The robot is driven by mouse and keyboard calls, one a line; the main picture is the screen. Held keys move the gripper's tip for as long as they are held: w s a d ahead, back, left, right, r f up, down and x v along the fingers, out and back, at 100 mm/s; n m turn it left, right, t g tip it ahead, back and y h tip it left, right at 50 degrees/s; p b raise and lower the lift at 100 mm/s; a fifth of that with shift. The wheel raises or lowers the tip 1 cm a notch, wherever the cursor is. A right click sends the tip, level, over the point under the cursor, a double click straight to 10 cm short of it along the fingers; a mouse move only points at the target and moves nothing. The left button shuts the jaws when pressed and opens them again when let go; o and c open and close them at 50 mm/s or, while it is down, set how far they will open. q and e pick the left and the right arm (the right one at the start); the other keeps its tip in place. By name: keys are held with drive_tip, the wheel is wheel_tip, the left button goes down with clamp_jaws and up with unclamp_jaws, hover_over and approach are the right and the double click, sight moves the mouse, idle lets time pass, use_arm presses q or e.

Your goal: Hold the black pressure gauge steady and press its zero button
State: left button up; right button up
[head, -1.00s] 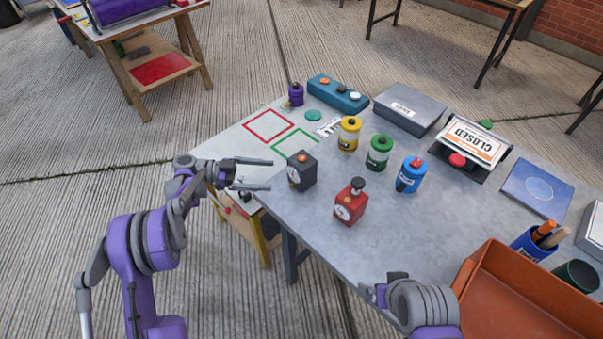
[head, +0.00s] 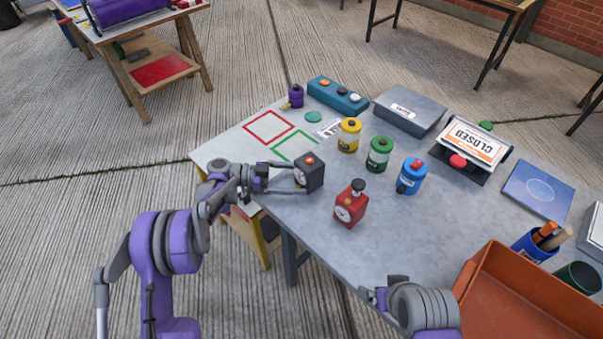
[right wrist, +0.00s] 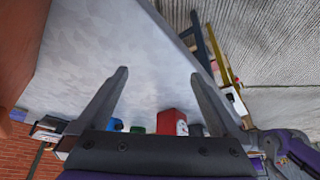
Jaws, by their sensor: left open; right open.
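The black pressure gauge (head: 313,177) stands upright near the table's front left edge, with an orange button (head: 310,160) on top and a pale dial on its left side. My left gripper (head: 304,178) is open, with its fingers reaching from the left to the gauge. One finger is at the gauge's far side and the other is low on the near side; I cannot tell whether they touch it. My right gripper (head: 374,296) is open and empty by the front edge, well apart from the gauge. Its spread fingers show in the right wrist view (right wrist: 158,75).
A red gauge (head: 350,205) with a dark knob stands close right of the black one. Yellow (head: 349,135), green (head: 379,154) and blue (head: 411,176) canisters stand behind. Red (head: 269,127) and green outlined squares lie behind left. An orange tray (head: 490,290) is at right.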

use_arm(q)
drive_tip(key=c, duration=1)
drive_tip(key=shift+f, duration=0.1)
use_arm(e)
clamp_jaws()
idle(1.1)
drive_tip(key=w+a+r+m+t+y, duration=0.1)
drive_tip(key=w+a+r+m, duration=0.4)
drive_tip(key=w, duration=0.4)
drive_tip(key=w+a+r+m+t+y, duration=0.1)
drive_tip(key=w+a+r+m, duration=0.1)
drive_tip(key=w+r+m, duration=0.6)
wheel_tip(320, 180, up, 4)
drive_tip(key=m+t+y, duration=0.1)
drive_tip(key=m+y, duration=0.1)
drive_tip(key=m, duration=0.7)
hover_over(317, 165)
drive_tip(key=shift+f, duration=4.1)
